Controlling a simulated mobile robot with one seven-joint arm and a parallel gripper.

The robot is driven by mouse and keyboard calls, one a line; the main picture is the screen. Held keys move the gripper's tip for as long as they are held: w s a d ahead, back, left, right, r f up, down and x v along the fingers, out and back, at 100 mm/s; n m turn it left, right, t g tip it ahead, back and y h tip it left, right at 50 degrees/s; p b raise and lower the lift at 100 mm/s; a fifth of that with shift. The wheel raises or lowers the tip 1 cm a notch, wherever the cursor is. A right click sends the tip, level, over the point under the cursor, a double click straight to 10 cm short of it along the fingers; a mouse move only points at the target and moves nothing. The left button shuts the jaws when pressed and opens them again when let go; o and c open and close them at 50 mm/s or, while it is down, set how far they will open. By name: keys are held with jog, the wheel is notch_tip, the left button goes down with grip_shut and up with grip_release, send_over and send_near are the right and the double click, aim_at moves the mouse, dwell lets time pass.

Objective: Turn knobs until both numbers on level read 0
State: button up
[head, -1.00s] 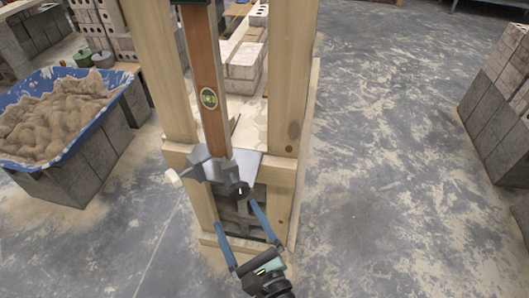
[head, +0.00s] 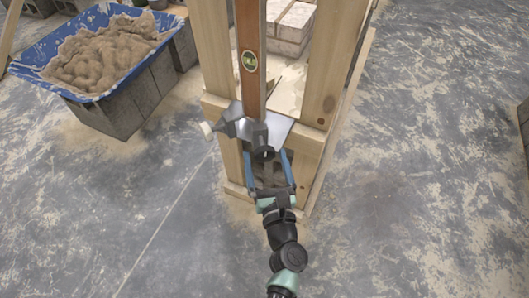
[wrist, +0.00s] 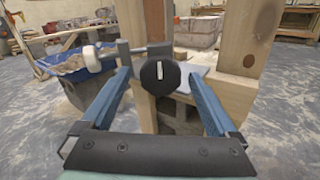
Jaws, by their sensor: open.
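The level (head: 249,50) is a long brown upright bar with a yellow-green vial window; its number display is not in view. At its foot is a grey bracket with a black round knob (head: 262,140), marked by a white line that looks upright in the wrist view (wrist: 160,73). A white knob (head: 206,128) sticks out to the left on the same bracket and also shows in the wrist view (wrist: 90,58). My gripper (head: 267,158) is open, its blue fingers to either side of and just short of the black knob, which appears between them in the wrist view.
A wooden frame (head: 325,75) surrounds the level, with a crossbar beside the bracket. A blue tub (head: 140,64) of sandy mortar sits on grey blocks (head: 135,112) at left. The floor to the right is clear.

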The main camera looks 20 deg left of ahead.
jog(key=shift+x, duration=1.1)
jog(key=c, duration=1.4)
